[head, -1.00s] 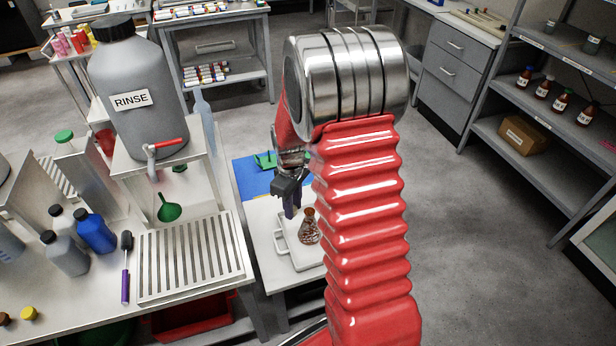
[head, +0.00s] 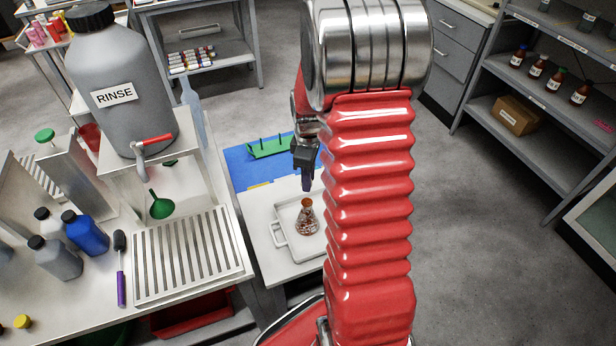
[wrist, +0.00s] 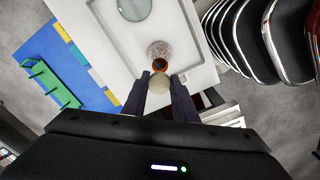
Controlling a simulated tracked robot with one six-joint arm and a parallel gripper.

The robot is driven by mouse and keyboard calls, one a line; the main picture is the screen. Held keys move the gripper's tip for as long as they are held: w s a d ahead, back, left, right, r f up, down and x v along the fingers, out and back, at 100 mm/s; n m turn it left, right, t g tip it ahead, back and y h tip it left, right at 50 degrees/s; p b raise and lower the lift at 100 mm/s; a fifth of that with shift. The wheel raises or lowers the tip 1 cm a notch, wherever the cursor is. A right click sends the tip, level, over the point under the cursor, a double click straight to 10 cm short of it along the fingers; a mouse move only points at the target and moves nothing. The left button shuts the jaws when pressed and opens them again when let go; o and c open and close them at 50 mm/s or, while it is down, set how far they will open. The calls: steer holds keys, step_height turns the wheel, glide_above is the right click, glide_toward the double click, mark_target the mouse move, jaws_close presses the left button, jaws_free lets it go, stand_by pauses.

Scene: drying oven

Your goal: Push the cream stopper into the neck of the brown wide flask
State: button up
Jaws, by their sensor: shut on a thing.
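My gripper (wrist: 165,92) is shut on the cream stopper (wrist: 159,82), which shows between the fingertips in the wrist view. The flask (wrist: 159,50) lies just beyond it in that view, with its brown neck (wrist: 160,65) close to the stopper. In the head view, the flask (head: 307,219) is wide at the base and stands upright on a white tray (head: 279,232). My gripper (head: 307,184) is just above its neck there. The stopper is not clear in the head view. I cannot tell whether it touches the neck.
A green rack (head: 270,148) stands on a blue mat (head: 240,170) behind the tray. A round clear thing (wrist: 133,8) shows at the top of the wrist view. The bench with the RINSE bottle (head: 118,92) is at the left. Open floor lies to the right.

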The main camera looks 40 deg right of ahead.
step_height(320, 180, down, 6)
steer(key=shift+f, duration=0.2)
stand_by(0.7)
steer(key=shift+f, duration=0.95)
stand_by(2.4)
steer(key=o, duration=1.6)
steer(key=shift+c, duration=0.2)
steer(key=shift+r, duration=0.1)
steer(key=shift+r, duration=3.45)
